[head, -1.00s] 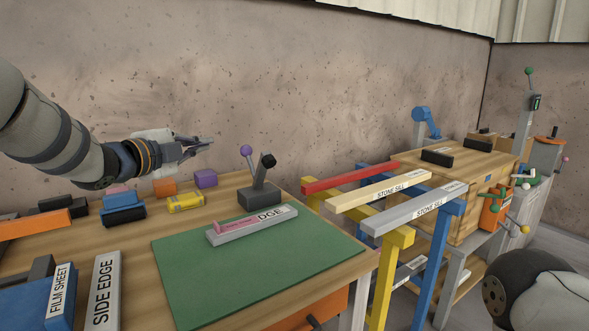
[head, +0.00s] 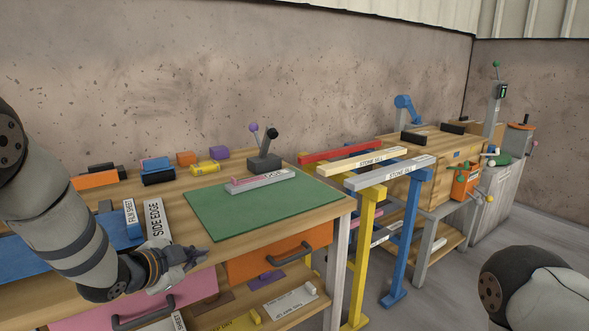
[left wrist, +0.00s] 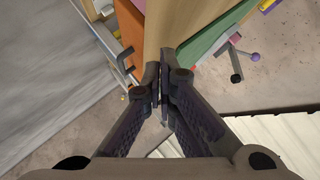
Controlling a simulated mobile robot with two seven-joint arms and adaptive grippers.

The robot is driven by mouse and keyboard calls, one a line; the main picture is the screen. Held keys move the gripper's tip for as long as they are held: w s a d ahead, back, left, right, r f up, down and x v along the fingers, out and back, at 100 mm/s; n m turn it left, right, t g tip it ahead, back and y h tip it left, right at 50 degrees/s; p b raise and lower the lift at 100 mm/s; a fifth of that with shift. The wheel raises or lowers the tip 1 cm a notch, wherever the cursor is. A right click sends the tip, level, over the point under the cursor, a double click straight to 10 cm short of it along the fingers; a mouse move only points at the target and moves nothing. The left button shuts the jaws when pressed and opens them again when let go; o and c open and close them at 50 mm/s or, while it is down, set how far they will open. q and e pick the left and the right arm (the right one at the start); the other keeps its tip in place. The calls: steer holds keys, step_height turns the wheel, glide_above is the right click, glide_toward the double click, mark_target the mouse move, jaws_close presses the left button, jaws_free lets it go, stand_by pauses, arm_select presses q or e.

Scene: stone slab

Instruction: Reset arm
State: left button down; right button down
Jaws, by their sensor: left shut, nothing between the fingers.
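My left gripper (head: 194,257) is shut and empty. In the head view it is at the front edge of the wooden workbench (head: 221,250), in front of the green mat (head: 260,212). In the left wrist view its two fingers (left wrist: 163,88) meet in the middle with nothing between them. My right gripper is not in view.
A grey bar with a pink piece (head: 262,181) lies on the mat, near a lever block (head: 264,162). A SIDE EDGE bar (head: 156,219) lies left of the mat. Stands with STONE SILL bars (head: 390,173) are to the right. An orange drawer (head: 280,252) is below the bench top.

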arm_select(q)
steer(key=s+f+n+g+y, duration=0.2)
steer(key=s+f+n+g, duration=0.45)
steer(key=s+f, duration=1.55)
steer(key=s+a+n+g+y, duration=0.1)
steer(key=s+n+g, duration=0.6)
steer(key=s, duration=2.3)
steer(key=shift+a+f+y, duration=0.2)
steer(key=shift+y, duration=0.3)
